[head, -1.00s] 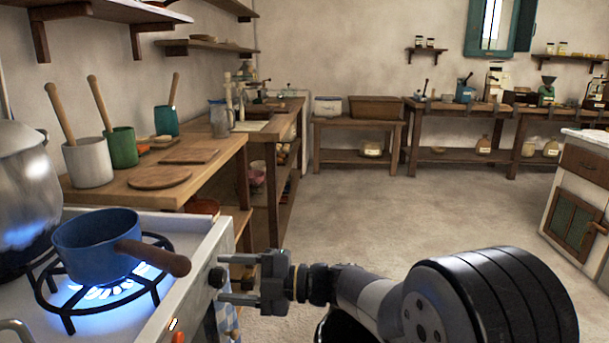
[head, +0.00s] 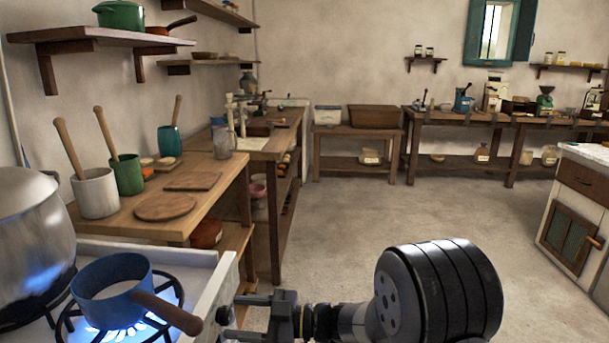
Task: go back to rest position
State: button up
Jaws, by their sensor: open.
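My gripper (head: 243,317) is low in the head view, right of the stove's front edge. Its two fingers are apart and point left toward the stove front, with nothing seen between them. A stove knob (head: 224,315) lies at the finger ends; I cannot tell whether they touch.
A large metal pot (head: 35,235) stands left on the stove (head: 170,254). A wooden counter (head: 215,200) with boards and utensil crocks lies behind it. The floor (head: 400,210) in the middle is clear. A white cabinet (head: 580,200) stands at the right.

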jog(key=d, duration=0.7)
jog(key=shift+s+d+p, duration=0.2)
jog(key=shift+s+p, duration=0.05)
jog(key=shift+p, duration=0.2)
